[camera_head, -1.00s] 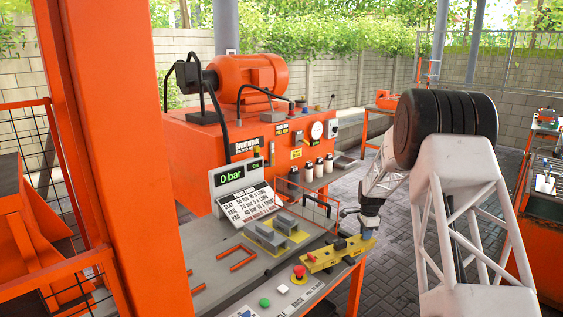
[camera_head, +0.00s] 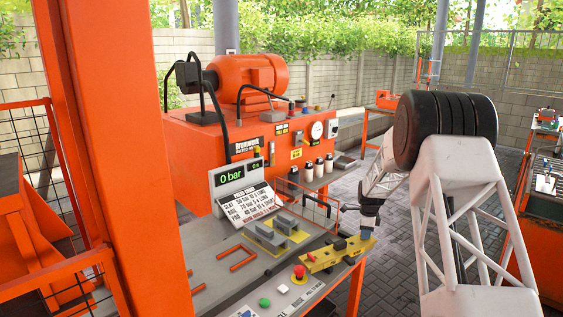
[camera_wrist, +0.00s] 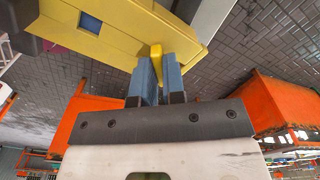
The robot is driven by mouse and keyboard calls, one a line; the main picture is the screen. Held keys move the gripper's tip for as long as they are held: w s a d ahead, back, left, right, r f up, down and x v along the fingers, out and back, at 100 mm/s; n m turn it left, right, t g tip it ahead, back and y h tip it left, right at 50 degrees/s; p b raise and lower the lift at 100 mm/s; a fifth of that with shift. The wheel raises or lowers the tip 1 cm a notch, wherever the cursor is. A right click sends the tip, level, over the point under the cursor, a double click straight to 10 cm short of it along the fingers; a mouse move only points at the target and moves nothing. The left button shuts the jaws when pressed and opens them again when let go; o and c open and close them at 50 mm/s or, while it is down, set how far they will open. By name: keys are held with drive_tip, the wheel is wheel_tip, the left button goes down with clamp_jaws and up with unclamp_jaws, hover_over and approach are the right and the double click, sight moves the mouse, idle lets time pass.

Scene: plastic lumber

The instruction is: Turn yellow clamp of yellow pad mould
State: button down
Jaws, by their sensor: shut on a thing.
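The yellow pad mould (camera_head: 336,257) lies on the right end of the bench in the head view, a long yellow bar with dark parts on top. In the wrist view the yellow mould (camera_wrist: 105,32) crosses the upper left, with a blue patch on its face. The yellow clamp (camera_wrist: 156,50) is a small lever at its near side. My gripper (camera_wrist: 160,72) has its blue fingers shut on the clamp lever. In the head view my gripper (camera_head: 368,226) is small and dark above the mould's right end, and the clamp cannot be made out there.
The grey bench (camera_head: 225,272) carries a 0 bar display (camera_head: 233,176), a red stop button (camera_head: 299,271) and a green button (camera_head: 265,302). Grey blocks (camera_head: 275,235) sit on a yellow-edged plate left of the mould. An orange press unit (camera_head: 215,150) stands behind. Paved floor lies to the right.

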drive_tip(key=m, duration=0.4)
drive_tip(key=shift+m, duration=2.6)
drive_tip(key=c, duration=1.1)
unclamp_jaws()
drive_tip(key=shift+o, duration=0.2)
drive_tip(key=shift+r, duration=0.15)
drive_tip(key=shift+r, duration=3.35)
